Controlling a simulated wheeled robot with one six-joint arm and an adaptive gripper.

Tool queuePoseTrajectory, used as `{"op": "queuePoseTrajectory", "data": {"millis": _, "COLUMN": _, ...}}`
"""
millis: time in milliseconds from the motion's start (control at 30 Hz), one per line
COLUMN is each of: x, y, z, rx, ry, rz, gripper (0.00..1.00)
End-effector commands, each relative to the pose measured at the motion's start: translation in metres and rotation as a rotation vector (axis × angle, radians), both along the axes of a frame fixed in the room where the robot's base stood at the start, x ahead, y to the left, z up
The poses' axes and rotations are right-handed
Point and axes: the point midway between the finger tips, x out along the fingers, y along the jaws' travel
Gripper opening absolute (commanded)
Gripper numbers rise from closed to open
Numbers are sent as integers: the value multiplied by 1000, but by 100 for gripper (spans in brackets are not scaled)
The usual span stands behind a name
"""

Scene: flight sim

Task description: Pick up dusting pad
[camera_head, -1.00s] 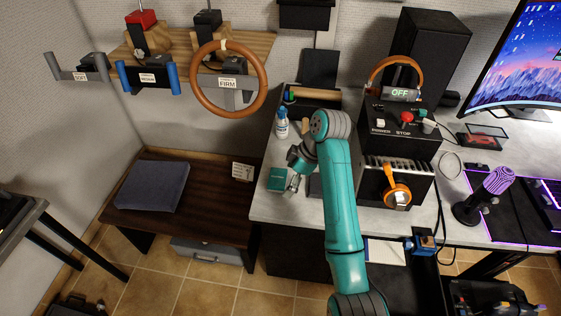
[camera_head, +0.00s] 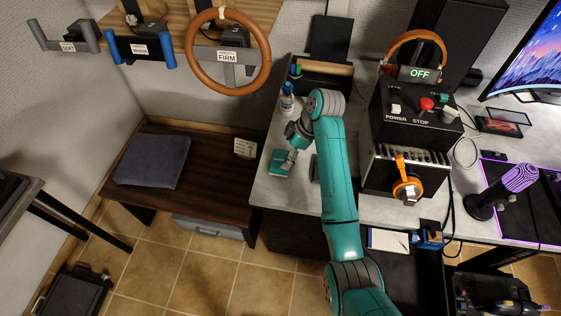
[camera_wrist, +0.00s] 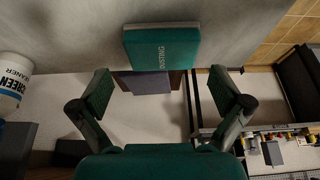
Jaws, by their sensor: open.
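The dusting pad (camera_head: 280,163) is a small teal block lying near the left edge of the grey desk (camera_head: 272,190). In the wrist view the pad (camera_wrist: 161,46), with "DUSTING" lettered on it, lies just past the fingertips and between their lines. My gripper (camera_wrist: 160,88) is open, with a dark finger on each side and nothing between them. In the head view my gripper (camera_head: 288,164) points down and partly covers the pad's right side. I cannot tell from these views whether a fingertip touches it.
A screen cleaner bottle (camera_head: 287,101) stands behind the pad; it also shows in the wrist view (camera_wrist: 12,85). A low dark bench (camera_head: 205,190) with a grey cushion (camera_head: 153,160) is left.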

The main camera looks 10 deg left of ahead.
Motion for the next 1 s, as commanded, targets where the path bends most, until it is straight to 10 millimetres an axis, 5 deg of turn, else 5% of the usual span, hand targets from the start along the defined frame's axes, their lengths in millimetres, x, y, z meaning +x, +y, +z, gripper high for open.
{"op": "queuePoseTrajectory", "data": {"millis": 300, "x": -2, "y": 16, "z": -38, "rx": -1, "ry": 1, "rz": -1, "gripper": 100}}
{"op": "queuePoseTrajectory", "data": {"millis": 600, "x": -1, "y": 18, "z": -42, "rx": -1, "ry": 0, "rz": 0, "gripper": 100}}
{"op": "queuePoseTrajectory", "data": {"millis": 800, "x": -1, "y": 18, "z": -42, "rx": -1, "ry": 1, "rz": 0, "gripper": 56}}
{"op": "queuePoseTrajectory", "data": {"millis": 1000, "x": -1, "y": 18, "z": -42, "rx": -1, "ry": 0, "rz": 0, "gripper": 56}}
